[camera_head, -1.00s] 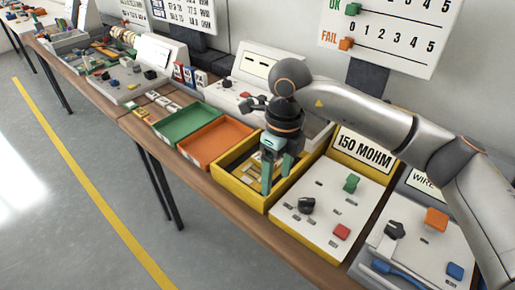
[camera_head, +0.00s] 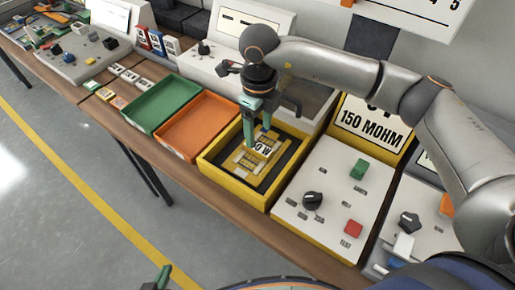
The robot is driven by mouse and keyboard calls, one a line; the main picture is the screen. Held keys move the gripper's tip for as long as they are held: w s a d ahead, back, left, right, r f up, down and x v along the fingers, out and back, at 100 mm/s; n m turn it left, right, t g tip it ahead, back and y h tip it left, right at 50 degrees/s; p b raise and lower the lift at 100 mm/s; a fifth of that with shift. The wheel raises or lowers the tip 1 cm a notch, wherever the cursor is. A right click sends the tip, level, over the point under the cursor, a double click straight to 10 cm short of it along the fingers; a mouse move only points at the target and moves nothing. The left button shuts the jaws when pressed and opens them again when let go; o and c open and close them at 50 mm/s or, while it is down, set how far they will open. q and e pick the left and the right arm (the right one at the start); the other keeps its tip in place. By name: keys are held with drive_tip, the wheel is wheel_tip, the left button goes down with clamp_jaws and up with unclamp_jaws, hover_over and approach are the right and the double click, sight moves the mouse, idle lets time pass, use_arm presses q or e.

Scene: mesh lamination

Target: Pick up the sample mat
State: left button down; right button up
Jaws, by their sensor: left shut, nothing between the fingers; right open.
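The sample mat (camera_head: 245,161) is a flat yellowish piece with a white printed label (camera_head: 263,147). It lies in the dark-lined yellow tray (camera_head: 236,190). My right gripper (camera_head: 259,134) has green fingers, spread apart and pointing down over the back part of the tray. It looks empty, and one finger covers a little of the mat's far side. I cannot tell whether the fingertips touch the mat. My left gripper (camera_head: 160,279) shows only as a green tip at the bottom edge. It is shut and empty, far from the mat.
An orange tray (camera_head: 197,128) and a green tray (camera_head: 160,105) stand to the left of the yellow one. The 150 MOHM tester (camera_head: 330,190), with a knob and buttons, stands close on the right. A grey-white device stands behind. The wooden bench edge runs along the front.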

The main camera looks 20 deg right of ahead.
sight(258, 146)
drive_tip(key=f, duration=0.2)
drive_tip(key=f+p, duration=0.1)
drive_tip(key=f, duration=0.3)
drive_tip(key=shift+w+f, duration=0.25)
drive_tip(key=shift+w, duration=0.05)
drive_tip(key=shift+c, duration=0.2)
clamp_jaws()
drive_tip(key=shift+r, duration=0.1)
